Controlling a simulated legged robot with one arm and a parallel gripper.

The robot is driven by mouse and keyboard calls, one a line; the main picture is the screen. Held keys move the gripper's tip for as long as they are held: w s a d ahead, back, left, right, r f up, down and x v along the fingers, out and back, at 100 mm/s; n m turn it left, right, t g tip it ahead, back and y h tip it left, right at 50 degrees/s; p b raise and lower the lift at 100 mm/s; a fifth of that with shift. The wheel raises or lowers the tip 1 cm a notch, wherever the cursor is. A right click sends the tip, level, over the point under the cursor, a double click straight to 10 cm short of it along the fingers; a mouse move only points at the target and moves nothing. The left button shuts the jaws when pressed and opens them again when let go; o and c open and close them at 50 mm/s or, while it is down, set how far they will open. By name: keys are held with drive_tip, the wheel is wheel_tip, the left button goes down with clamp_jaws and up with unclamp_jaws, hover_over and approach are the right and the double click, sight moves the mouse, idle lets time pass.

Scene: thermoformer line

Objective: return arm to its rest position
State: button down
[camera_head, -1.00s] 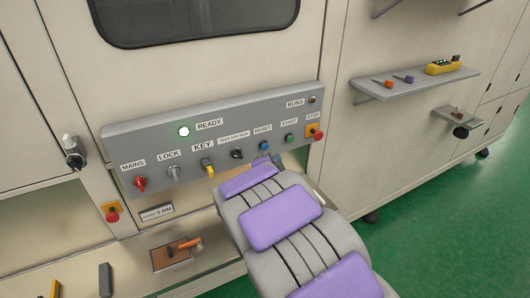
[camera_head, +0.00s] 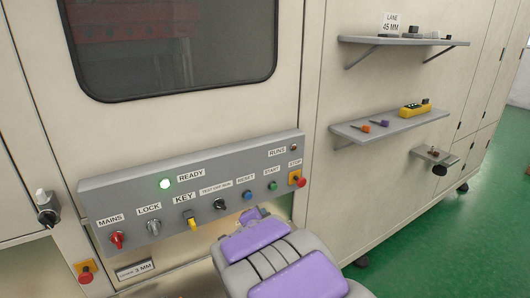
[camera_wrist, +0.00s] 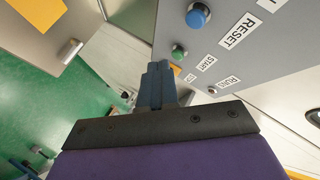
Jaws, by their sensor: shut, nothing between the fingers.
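My gripper (camera_wrist: 155,85) shows in the wrist view as blue-grey fingers pressed together, with nothing between them. In the head view my grey arm with purple pads reaches up from the bottom, and its tip is just below the control panel (camera_head: 130,202). In the wrist view the blue RESET button (camera_wrist: 198,16) and the green START button (camera_wrist: 179,51) are beside and above the fingers, apart from them. In the head view the blue button (camera_head: 247,196) and green button (camera_head: 273,186) are both uncovered.
The red MAINS knob (camera_head: 116,239), LOCK switch (camera_head: 154,227) and yellow key (camera_head: 194,223) are on the panel's left part. A lower shelf (camera_head: 390,124) holds two small tools and a yellow box (camera_head: 415,110). An upper shelf (camera_head: 400,41) is above it. Green floor (camera_head: 480,220) is clear at right.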

drive_tip(key=s+d+n+g, duration=0.4)
drive_tip(key=s+d+g, duration=0.1)
drive_tip(key=s, duration=1)
drive_tip(key=s+d+n+g, duration=0.4)
drive_tip(key=s+d, duration=0.3)
drive_tip(key=s, duration=0.9)
drive_tip(key=s+d+n+g+y, duration=0.1)
drive_tip(key=s+d+n+g, duration=0.3)
drive_tip(key=s, duration=1.1)
drive_tip(key=d+f+g, duration=0.1)
drive_tip(key=d+g, duration=0.1)
drive_tip(key=shift+s+d+g, duration=0.35)
drive_tip(key=shift+s+g, duration=0.05)
